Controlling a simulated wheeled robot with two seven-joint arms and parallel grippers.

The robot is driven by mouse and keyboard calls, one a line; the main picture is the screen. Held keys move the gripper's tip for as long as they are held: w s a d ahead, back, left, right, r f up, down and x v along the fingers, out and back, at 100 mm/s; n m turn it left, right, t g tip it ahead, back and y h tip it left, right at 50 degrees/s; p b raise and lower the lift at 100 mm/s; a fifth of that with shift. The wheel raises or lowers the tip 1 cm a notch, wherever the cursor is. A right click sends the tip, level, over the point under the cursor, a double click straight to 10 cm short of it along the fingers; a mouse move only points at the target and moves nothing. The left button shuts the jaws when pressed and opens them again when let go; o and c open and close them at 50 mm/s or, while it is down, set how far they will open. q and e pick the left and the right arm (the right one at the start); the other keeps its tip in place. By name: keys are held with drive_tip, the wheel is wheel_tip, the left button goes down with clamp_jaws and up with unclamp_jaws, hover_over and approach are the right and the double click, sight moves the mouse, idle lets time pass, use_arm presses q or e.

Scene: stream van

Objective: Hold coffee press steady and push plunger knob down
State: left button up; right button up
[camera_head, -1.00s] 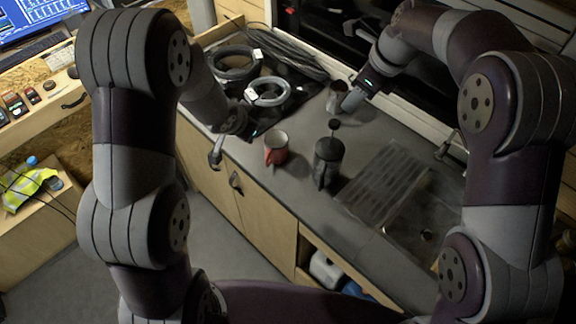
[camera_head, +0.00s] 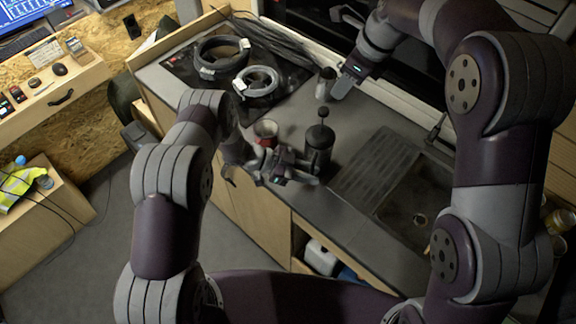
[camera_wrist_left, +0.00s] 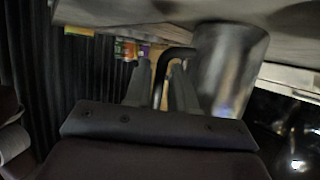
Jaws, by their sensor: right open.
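The dark coffee press (camera_head: 319,150) stands upright on the grey counter, its plunger knob (camera_head: 323,113) raised above the lid. In the left wrist view the press body (camera_wrist_left: 228,70) shows as a blurred grey cylinder with a black handle (camera_wrist_left: 176,53). My left gripper (camera_head: 312,180) is low beside the press. Its fingers (camera_wrist_left: 162,90) appear apart, with the handle between them; contact is unclear. My right gripper (camera_head: 338,92) is open, behind and above the press, apart from the knob. Its fingertips are small and dark in the head view.
A red and white mug (camera_head: 266,128) stands left of the press, close to my left arm. A small metal-topped container (camera_head: 326,80) is beside my right gripper. Coiled cables (camera_head: 258,82) lie at the back left. A sink with drainboard (camera_head: 375,172) is right of the press.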

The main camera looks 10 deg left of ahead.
use_arm(q)
drive_tip(key=shift+x, duration=1.45)
